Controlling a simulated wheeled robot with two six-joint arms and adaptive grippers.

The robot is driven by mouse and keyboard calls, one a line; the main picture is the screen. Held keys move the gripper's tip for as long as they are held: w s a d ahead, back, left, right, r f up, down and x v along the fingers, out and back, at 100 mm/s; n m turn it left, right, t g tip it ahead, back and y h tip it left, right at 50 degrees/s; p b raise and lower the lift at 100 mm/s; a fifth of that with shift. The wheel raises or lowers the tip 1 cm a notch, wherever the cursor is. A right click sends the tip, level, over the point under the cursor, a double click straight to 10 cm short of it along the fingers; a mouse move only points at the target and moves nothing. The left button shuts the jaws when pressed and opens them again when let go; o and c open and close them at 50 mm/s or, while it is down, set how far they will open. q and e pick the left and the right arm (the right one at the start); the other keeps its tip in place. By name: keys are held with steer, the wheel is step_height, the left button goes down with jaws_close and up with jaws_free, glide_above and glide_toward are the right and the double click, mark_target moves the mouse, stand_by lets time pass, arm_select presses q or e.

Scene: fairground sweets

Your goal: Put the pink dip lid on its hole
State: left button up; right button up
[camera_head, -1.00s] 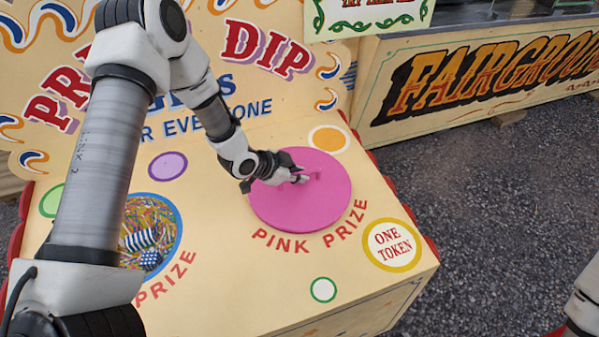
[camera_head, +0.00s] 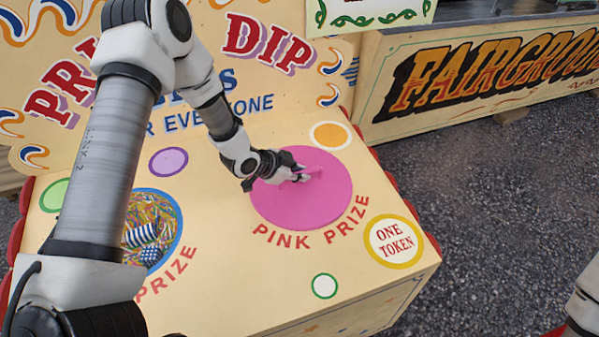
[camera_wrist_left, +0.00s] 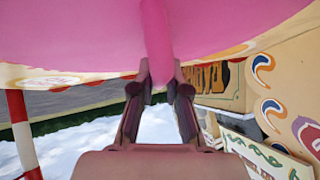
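The round pink lid (camera_head: 323,205) lies over the pink prize spot on the cream stall top, just behind the curved red PINK PRIZE lettering. It looks about flat and hides what is beneath it; I cannot tell whether it is fully seated. My left gripper (camera_head: 304,176) is at the lid's raised pink handle. In the left wrist view, the two fingers (camera_wrist_left: 160,88) stand on either side of the handle (camera_wrist_left: 157,45) and appear closed on it. My right gripper is out of view.
An open round hole with a blue rim (camera_head: 179,226) and striped prizes lies to the left, partly behind my left arm. A ONE TOKEN disc (camera_head: 394,243) is at the front right. The PRIZE DIP backboard (camera_head: 262,88) rises behind.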

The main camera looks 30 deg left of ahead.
arm_select(q)
steer(key=o, duration=0.5)
steer(key=v, duration=1.2)
